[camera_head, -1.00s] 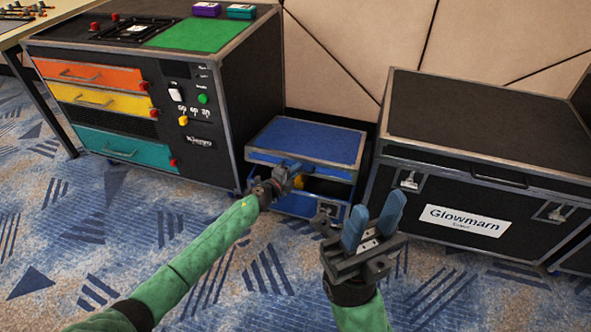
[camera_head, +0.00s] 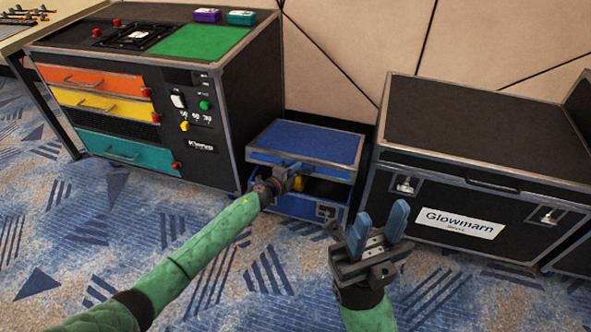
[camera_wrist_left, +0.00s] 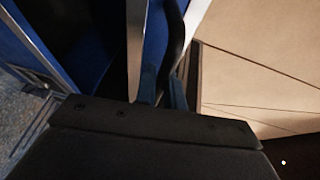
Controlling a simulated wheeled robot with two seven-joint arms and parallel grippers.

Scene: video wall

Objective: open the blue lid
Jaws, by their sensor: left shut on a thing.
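The blue lid (camera_head: 312,143) tops a small blue case (camera_head: 300,207) between two larger black cases. The lid is partly raised, with a dark gap under its front edge. A yellow thing (camera_head: 298,183) shows in the gap, partly hidden. My left gripper (camera_head: 292,168) is at the lid's front edge. In the left wrist view, its blue fingers (camera_wrist_left: 163,92) are shut on a dark curved handle (camera_wrist_left: 176,40) beside the lid's metal rim (camera_wrist_left: 136,45). My right gripper (camera_head: 382,228) is open and empty, in front of the small case and to the right.
A black case (camera_head: 480,120) labelled Glowmarn stands close on the right. On the left is a black cabinet (camera_head: 262,100) with orange, yellow and teal drawers. A beige panel wall (camera_head: 335,50) rises behind. Patterned carpet (camera_head: 200,240) lies open in front.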

